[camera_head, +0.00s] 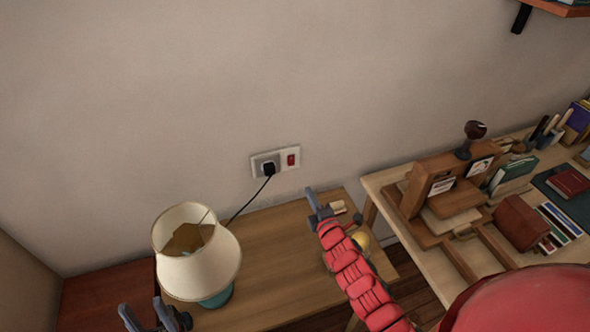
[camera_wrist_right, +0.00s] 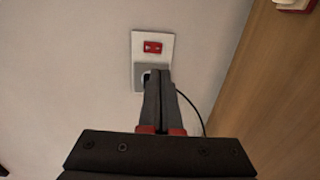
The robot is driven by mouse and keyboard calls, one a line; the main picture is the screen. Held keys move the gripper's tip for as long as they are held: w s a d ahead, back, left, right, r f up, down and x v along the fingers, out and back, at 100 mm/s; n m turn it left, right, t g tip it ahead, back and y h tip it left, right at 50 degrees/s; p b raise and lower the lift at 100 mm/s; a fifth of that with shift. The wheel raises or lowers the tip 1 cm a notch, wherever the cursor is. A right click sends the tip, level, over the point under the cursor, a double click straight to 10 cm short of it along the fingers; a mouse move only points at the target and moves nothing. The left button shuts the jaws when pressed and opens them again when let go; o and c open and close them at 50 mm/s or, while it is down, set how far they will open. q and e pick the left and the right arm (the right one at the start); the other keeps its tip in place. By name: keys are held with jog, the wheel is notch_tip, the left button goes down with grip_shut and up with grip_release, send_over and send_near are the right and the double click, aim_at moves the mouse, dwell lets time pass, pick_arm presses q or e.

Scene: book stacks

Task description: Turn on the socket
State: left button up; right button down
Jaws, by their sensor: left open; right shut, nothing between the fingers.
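The wall socket (camera_head: 259,163) is a pale plate with a black plug (camera_head: 268,168) in its left part and a red rocker switch (camera_head: 291,160) in its right part. My right gripper (camera_head: 310,193) is shut and empty, below and right of the socket in the head view. In the right wrist view its fingers (camera_wrist_right: 158,74) point at the socket plate (camera_wrist_right: 138,42) and hide most of the plug, while the red switch (camera_wrist_right: 153,47) shows just past the tips. I cannot tell the gap to the wall. My left gripper (camera_head: 151,312) is open and empty near the lamp.
A lamp (camera_head: 196,262) with a cream shade stands on the wooden table (camera_head: 270,240), joined to the plug by a black cord (camera_head: 248,203). A desk (camera_head: 385,190) with a wooden organizer (camera_head: 430,180) and books stands at the right. The wall around the socket is clear.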

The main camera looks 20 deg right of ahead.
jog(key=p, duration=0.4)
send_near(291, 165)
jog(key=w, duration=0.4)
jog(key=shift+w, duration=0.1)
jog(key=shift+w+f+p, duration=0.2)
jog(key=shift+w, duration=0.45)
jog(key=shift+w+f+p, duration=0.15)
jog(key=shift+w+p, duration=0.05)
jog(key=shift+w, duration=0.4)
jog(key=shift+w+a+f+b, duration=0.1)
jog(key=shift+w+f+b, duration=0.05)
jog(key=shift+b, duration=0.95)
jog(key=shift+f, duration=0.1)
